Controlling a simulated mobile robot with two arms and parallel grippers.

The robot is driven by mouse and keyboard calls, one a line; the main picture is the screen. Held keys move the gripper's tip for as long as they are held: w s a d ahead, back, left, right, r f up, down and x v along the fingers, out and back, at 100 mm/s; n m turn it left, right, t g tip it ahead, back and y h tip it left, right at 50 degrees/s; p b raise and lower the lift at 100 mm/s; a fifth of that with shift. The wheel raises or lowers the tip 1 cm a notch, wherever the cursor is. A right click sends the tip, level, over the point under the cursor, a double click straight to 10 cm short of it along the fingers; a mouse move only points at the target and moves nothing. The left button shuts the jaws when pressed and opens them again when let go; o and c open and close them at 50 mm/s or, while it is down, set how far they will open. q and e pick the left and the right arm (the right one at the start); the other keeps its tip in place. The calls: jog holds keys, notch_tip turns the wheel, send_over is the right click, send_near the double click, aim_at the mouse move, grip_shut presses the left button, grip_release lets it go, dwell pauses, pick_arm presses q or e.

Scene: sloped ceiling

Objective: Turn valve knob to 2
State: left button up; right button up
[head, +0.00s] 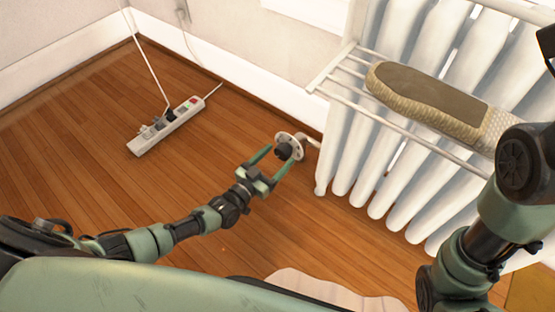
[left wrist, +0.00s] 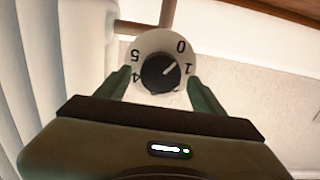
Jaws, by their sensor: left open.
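The valve knob (head: 283,151) is black and sits on a round white dial (head: 293,139) on the pipe at the radiator's lower left. In the left wrist view the knob (left wrist: 160,74) has a white pointer line aimed between 0 and 1. The numbers 0, 1, 4 and 5 show on the dial (left wrist: 151,42); its lower part is hidden. My left gripper (head: 281,157) is open, with one green finger on each side of the knob. In the left wrist view, I cannot tell whether the fingers (left wrist: 160,82) touch it. My right arm shows at the right; its gripper is not clearly seen.
A white radiator (head: 345,165) stands right of the valve. A white power strip (head: 165,125) with cables lies on the wooden floor (head: 85,130) to the left. A pale cloth (head: 330,288) lies at the bottom.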

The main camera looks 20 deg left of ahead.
pick_arm(q)
jog(key=shift+w+d, duration=0.1)
jog(key=shift+w, duration=0.2)
jog(key=c, duration=1.3)
jog(key=shift+c, duration=0.2)
